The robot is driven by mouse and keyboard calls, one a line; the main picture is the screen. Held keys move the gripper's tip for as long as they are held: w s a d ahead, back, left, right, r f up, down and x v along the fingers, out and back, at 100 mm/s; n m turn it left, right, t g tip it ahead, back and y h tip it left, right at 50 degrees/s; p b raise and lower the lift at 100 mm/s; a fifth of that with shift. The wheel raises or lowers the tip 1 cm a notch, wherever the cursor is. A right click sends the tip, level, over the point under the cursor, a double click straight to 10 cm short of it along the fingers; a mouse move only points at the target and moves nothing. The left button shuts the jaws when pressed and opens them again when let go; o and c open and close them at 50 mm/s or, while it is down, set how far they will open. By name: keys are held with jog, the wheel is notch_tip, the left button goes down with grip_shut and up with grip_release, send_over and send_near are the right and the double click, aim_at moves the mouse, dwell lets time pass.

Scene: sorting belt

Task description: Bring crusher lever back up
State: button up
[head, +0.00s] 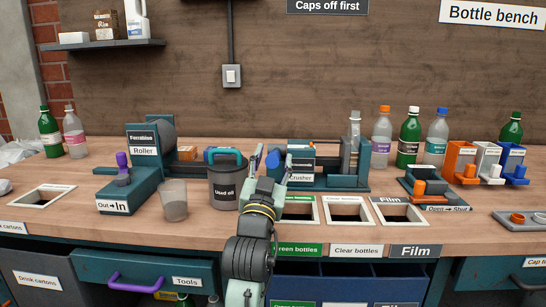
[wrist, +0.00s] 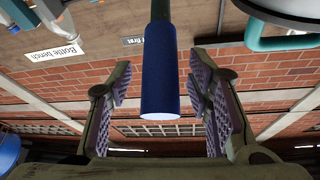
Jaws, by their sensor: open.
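The crusher (head: 330,182) stands at mid-bench, a dark teal machine with its label partly hidden by my gripper. Its lever's blue handle (head: 272,159) is low at the machine's left end. In the wrist view the blue lever grip (wrist: 159,75) is a round bar on a dark rod, standing between my fingers. My gripper (head: 270,163) is open around the handle, with a visible gap on both sides. Its ribbed pads show in the wrist view (wrist: 160,110). A clear bottle (head: 354,135) stands upright at the crusher's right end.
The dark used-oil pail (head: 223,190) with a teal handle stands close left of my gripper. A clear cup (head: 173,200) and the roller (head: 145,150) are farther left. Bench openings labelled for bottles and film lie in front of the crusher. Several bottles (head: 410,138) stand behind at right.

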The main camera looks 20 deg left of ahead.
jog(key=shift+w+r, duration=0.15)
jog(key=shift+w, duration=0.1)
jog(key=shift+c, duration=0.5)
grip_shut()
dwell(0.4)
